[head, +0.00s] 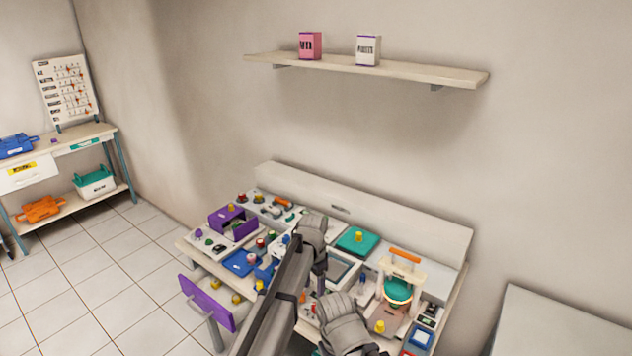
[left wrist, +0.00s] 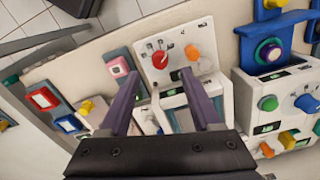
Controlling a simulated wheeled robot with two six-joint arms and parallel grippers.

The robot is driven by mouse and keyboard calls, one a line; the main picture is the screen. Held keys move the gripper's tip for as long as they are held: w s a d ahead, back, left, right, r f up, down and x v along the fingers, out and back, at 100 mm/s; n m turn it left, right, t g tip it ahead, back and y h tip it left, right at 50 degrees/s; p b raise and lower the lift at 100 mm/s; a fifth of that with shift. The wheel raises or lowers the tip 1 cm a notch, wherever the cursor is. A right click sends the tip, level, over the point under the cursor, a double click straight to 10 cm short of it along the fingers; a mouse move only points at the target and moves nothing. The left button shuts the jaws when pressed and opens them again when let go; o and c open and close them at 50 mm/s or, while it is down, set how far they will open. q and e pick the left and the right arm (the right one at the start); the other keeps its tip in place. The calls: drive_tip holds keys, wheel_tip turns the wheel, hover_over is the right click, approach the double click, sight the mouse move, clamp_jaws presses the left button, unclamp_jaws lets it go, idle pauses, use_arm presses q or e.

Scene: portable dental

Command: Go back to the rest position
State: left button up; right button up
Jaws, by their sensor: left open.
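My left gripper (left wrist: 160,73) shows in the left wrist view with its two purple fingers spread apart and nothing between them. It is over a pale panel with a red knob (left wrist: 159,59) and an orange knob (left wrist: 192,52); I cannot tell whether the fingertips touch it. My right gripper cannot be seen in either view.
The crowded workbench (head: 450,235) carries a purple box (head: 240,228), a teal pad (head: 357,242) and an orange-handled unit (head: 403,268). A purple drawer front (head: 206,303) sticks out at the left. A wall shelf (head: 390,70) is above.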

use_arm(q)
drive_tip(key=s+a+n, duration=1)
drive_tip(key=s+a, duration=0.6)
drive_tip(key=s, duration=0.5)
drive_tip(key=s+d+m+y, duration=0.1)
drive_tip(key=s+d+m, duration=0.2)
drive_tip(key=d, duration=0.7)
drive_tip(key=shift+s+d+m, duration=0.35)
drive_tip(key=shift+s+m, duration=0.05)
drive_tip(key=shift+s, duration=0.8)
